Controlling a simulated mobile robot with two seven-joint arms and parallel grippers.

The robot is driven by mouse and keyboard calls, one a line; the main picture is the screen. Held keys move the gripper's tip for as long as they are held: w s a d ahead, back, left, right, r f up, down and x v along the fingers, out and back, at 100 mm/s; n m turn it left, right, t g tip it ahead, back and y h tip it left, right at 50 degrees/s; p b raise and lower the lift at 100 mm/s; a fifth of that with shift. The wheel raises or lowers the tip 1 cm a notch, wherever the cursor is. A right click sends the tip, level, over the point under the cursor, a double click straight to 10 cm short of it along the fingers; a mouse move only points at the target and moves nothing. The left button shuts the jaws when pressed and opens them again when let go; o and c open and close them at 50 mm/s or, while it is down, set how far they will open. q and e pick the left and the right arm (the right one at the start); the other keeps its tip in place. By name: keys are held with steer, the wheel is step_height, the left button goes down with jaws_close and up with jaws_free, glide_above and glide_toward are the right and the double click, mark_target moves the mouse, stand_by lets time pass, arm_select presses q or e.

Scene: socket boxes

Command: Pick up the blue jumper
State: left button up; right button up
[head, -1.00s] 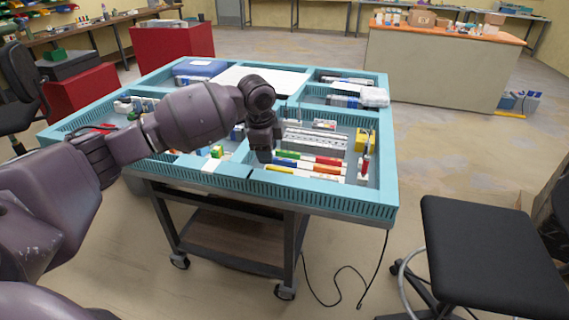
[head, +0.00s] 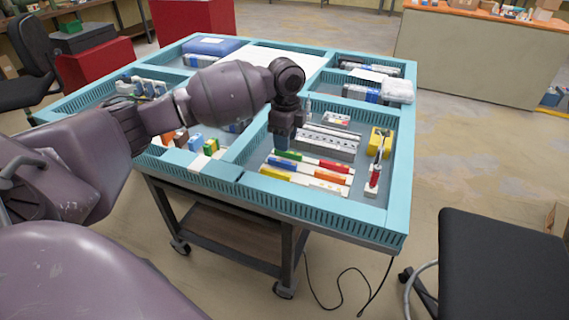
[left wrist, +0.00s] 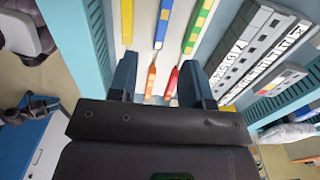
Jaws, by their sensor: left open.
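The blue jumper (head: 283,163) is a thin blue strip in the front right compartment of the light-blue tray table. It lies between green and yellow strips. In the left wrist view the blue jumper (left wrist: 163,22) shows beyond the fingers, near the top middle. My left gripper (head: 284,143) points down just above the strips. In the left wrist view the gripper (left wrist: 160,82) is open, with nothing seen held between its two dark-blue fingers. The ends of the red and orange strips show between the fingers. My right gripper is in neither view.
Grey socket rails (head: 325,142) lie just behind the strips. A yellow box (head: 380,141) stands at the compartment's right side. The tray's raised light-blue rim (head: 330,226) and dividers surround the parts. A black chair (head: 500,265) stands at the front right.

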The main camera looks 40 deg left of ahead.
mark_target(286, 162)
arm_select(q)
step_height(286, 162, down, 9)
steer(key=shift+w+r+b, duration=0.15)
steer(key=shift+r+b, duration=0.05)
steer(key=shift+b, duration=0.6)
steer(key=shift+r, duration=0.1)
jaws_close()
